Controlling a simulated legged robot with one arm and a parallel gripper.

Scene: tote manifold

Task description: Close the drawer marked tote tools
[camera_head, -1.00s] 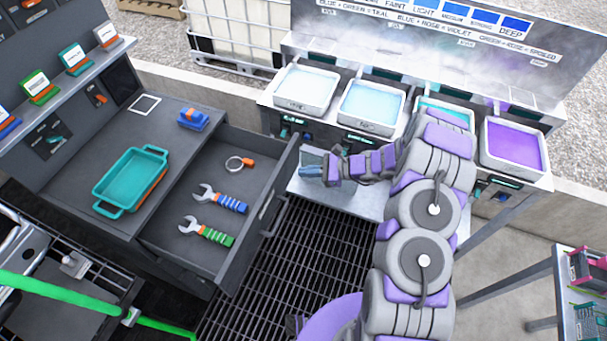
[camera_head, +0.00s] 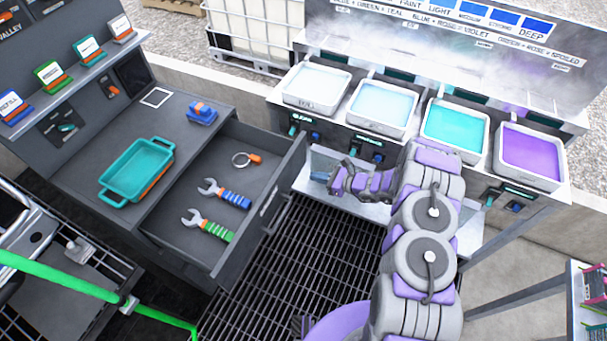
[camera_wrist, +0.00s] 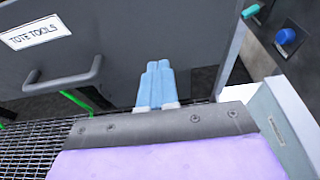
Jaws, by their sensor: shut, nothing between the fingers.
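The tote tools drawer (camera_head: 222,270) stands pulled out from the grey bench in the head view. It holds a blue-handled wrench (camera_head: 225,194), a green-handled wrench (camera_head: 208,225) and a ring with an orange tag (camera_head: 246,159). In the wrist view the drawer front (camera_wrist: 120,65) fills the upper left, with its label (camera_wrist: 35,32) and bar handle (camera_wrist: 65,82). My gripper (camera_wrist: 158,70) is shut and empty, its light blue fingers pointing at the drawer front, right of the handle. Whether they touch it I cannot tell.
A teal tray (camera_head: 137,172) and a blue block (camera_head: 202,113) sit on the bench top. A table with several dye trays (camera_head: 455,128) stands behind my arm. Dark floor grating (camera_head: 285,270) lies open in front of the drawer.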

